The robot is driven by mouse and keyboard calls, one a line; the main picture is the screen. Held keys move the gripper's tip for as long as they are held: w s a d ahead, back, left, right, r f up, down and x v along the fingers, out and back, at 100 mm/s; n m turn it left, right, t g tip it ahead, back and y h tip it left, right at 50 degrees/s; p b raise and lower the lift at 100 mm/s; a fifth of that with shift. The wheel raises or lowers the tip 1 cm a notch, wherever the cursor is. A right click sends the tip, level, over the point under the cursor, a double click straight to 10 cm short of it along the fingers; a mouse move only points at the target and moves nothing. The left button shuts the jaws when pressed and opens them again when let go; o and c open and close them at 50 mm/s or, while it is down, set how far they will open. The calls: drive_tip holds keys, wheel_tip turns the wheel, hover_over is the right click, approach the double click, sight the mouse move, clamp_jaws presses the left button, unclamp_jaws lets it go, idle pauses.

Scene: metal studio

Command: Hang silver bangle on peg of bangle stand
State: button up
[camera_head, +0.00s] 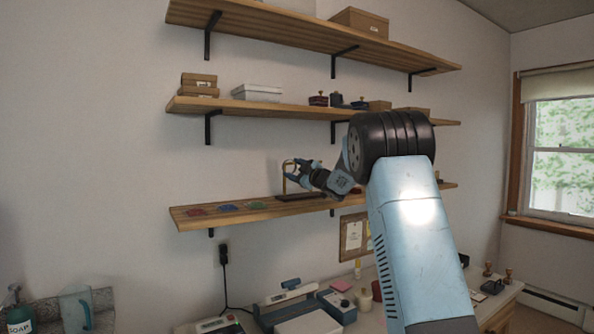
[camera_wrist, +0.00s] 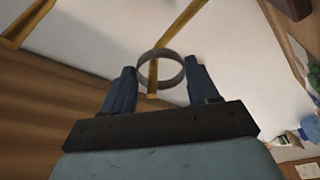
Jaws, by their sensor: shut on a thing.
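The silver bangle (camera_wrist: 181,70) is a dull grey ring between my gripper's two dark blue fingers in the wrist view. My gripper (camera_wrist: 161,80) is shut on it. A brass-coloured bar (camera_wrist: 178,28) of the bangle stand runs down to the ring, and a brass piece shows inside the ring's opening and over its lower edge. I cannot tell whether the peg passes through the bangle or only overlaps it in view. In the head view, the bangle stand (camera_head: 285,181) is thin and brass on the lowest shelf, with my gripper (camera_head: 296,167) right beside its top.
The lowest wooden shelf (camera_head: 255,214) holds red, blue and green flat pieces (camera_head: 228,207) left of the stand. A middle shelf (camera_head: 280,106) with boxes is above my gripper. A counter with devices (camera_head: 300,310) lies below. The wall is close behind the stand.

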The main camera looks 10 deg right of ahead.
drive_tip(key=shift+f, duration=0.1)
drive_tip(key=o, duration=1.1)
drive_tip(key=shift+o, duration=0.2)
drive_tip(key=shift+s, duration=0.1)
drive_tip(key=v, duration=1.3)
drive_tip(key=shift+s+d, duration=0.15)
drive_tip(key=shift+s, duration=0.05)
drive_tip(key=shift+f, duration=0.15)
drive_tip(key=s+d+r+m+g+h, duration=0.1)
drive_tip(key=s+r+m+g+h, duration=0.1)
drive_tip(key=s+m+h, duration=1.2)
drive_tip(key=s+a+f+g+y, duration=0.1)
drive_tip(key=s+a+f+g, duration=0.2)
drive_tip(key=s, duration=0.9)
drive_tip(key=s+a+f+m+g+y, duration=0.1)
drive_tip(key=s+a+f+g, duration=0.1)
drive_tip(key=s+f, duration=0.5)
drive_tip(key=s+a+f+g+y, duration=0.2)
drive_tip(key=s+a+f+g, duration=0.1)
drive_tip(key=s, duration=1.4)
wheel_tip(320, 180, down, 3)
drive_tip(key=shift+a+r+m+g, duration=0.15)
drive_tip(key=shift+a+m+g, duration=0.2)
drive_tip(key=shift+g, duration=0.55)
